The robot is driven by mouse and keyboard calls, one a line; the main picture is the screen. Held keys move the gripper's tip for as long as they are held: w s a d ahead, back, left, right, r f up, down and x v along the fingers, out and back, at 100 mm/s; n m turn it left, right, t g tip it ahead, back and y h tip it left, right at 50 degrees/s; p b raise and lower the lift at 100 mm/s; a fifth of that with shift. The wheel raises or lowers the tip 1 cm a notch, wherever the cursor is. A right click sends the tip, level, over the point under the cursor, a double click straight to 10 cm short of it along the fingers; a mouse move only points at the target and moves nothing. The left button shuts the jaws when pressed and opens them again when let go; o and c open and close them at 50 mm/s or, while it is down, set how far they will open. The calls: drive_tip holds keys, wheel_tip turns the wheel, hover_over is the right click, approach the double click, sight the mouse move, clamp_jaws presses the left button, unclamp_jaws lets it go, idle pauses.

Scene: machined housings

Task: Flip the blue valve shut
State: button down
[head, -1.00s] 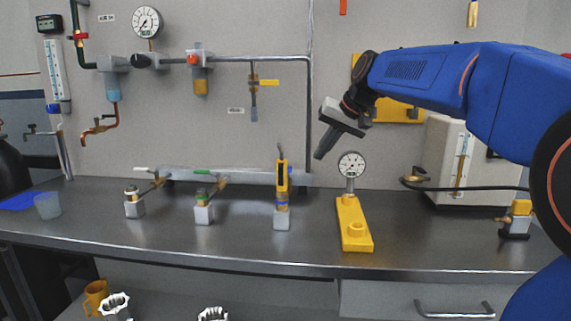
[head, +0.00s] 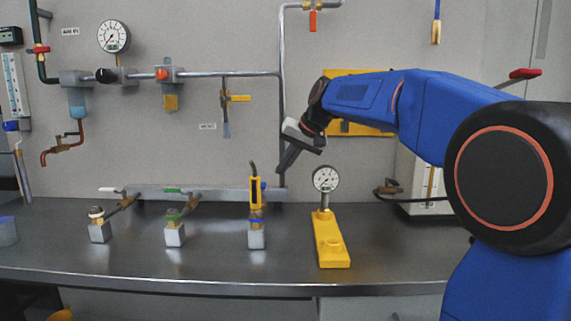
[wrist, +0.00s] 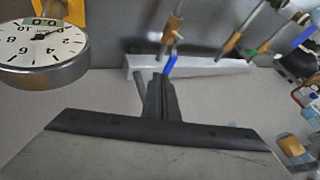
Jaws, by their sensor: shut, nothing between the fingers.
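The blue valve's lever (head: 263,186) shows only in part in the head view, behind a yellow upright part (head: 255,193) at the right of the grey manifold bar (head: 225,194). In the wrist view the blue lever (wrist: 170,66) lies beside a brass valve body (wrist: 172,30), just beyond my fingertips. My gripper (head: 281,170) is shut and empty, pointing down-left, above and right of the valve. In the wrist view my gripper (wrist: 158,80) has its fingers together. I cannot tell whether it touches the lever.
A dial gauge (head: 326,179) on a yellow base (head: 330,245) stands right of the valve, close to my gripper. White (head: 107,189) and green (head: 172,190) levers sit left on the manifold. The front of the bench (head: 130,262) is clear.

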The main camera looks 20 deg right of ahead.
sight(263, 184)
drive_tip(key=x, duration=0.6)
drive_tip(key=shift+f, duration=0.15)
drive_tip(key=shift+w+a+n+g+y, duration=0.3)
drive_tip(key=shift+w+n+y, duration=0.1)
drive_tip(key=shift+n, duration=0.3)
drive_tip(key=shift+w+a+n+g+y, duration=0.2)
drive_tip(key=shift+w+a+n, duration=0.25)
drive_tip(key=shift+a, duration=0.2)
drive_tip(key=shift+w+a+n+g+y, duration=0.2)
drive_tip(key=shift+w+a+n, duration=0.25)
drive_tip(key=shift+a, duration=0.2)
drive_tip(key=shift+n+g+y, duration=0.3)
drive_tip(key=shift+n, duration=0.5)
drive_tip(key=shift+s+a, duration=0.15)
drive_tip(key=shift+a, duration=1.1)
drive_tip(key=shift+s+a, duration=0.15)
drive_tip(key=shift+a, duration=1.15)
drive_tip(key=shift+s, duration=0.1)
